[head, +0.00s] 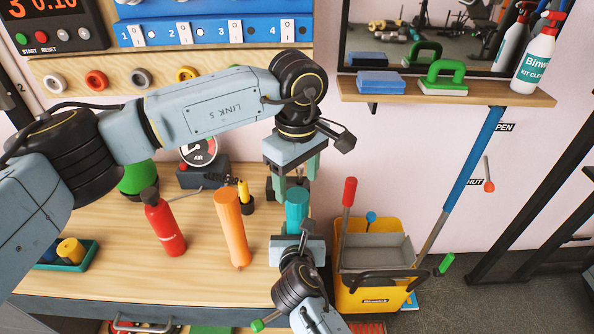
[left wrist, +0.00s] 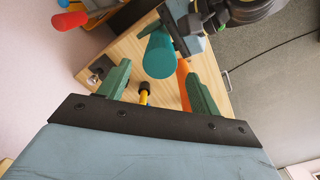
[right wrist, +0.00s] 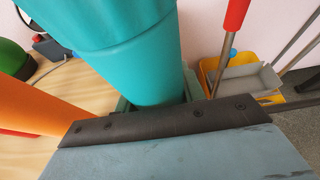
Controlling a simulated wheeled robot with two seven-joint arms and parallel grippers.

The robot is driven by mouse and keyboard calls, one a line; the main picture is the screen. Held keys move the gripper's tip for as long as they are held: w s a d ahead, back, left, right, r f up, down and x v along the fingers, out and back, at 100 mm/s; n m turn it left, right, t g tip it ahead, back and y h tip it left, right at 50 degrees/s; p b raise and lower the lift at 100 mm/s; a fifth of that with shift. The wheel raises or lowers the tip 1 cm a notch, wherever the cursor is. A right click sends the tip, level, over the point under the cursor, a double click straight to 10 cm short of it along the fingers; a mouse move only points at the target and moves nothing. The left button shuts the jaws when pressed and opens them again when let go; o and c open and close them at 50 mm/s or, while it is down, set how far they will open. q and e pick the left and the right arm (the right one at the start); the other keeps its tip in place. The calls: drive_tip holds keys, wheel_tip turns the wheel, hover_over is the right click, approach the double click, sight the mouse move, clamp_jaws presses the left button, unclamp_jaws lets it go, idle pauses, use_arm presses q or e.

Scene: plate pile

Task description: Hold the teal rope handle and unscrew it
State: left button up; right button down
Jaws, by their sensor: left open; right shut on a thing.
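The teal rope handle (head: 297,208) stands upright near the right end of the wooden bench. My right gripper (head: 297,243) is shut on its lower part. In the right wrist view the teal handle (right wrist: 135,65) rises large from between the jaws (right wrist: 157,100). My left gripper (head: 296,182) points down just above the handle's top with its fingers apart. In the left wrist view the round teal end (left wrist: 160,56) shows beyond the open fingers (left wrist: 160,84). The handle's foot is hidden behind my right gripper.
An orange handle (head: 232,228) stands close left of the teal one, with a red bottle (head: 163,225) farther left. A yellow mop bucket (head: 372,292) stands right of the bench. A shelf (head: 440,94) is on the wall.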

sight(297, 195)
use_arm(q)
drive_tip(key=shift+f, duration=3.2)
drive_tip(key=c, duration=1)
drive_tip(key=n, duration=0.6)
drive_tip(key=shift+n, duration=0.4)
drive_tip(key=o, duration=1.1)
drive_tip(key=shift+r, duration=0.1)
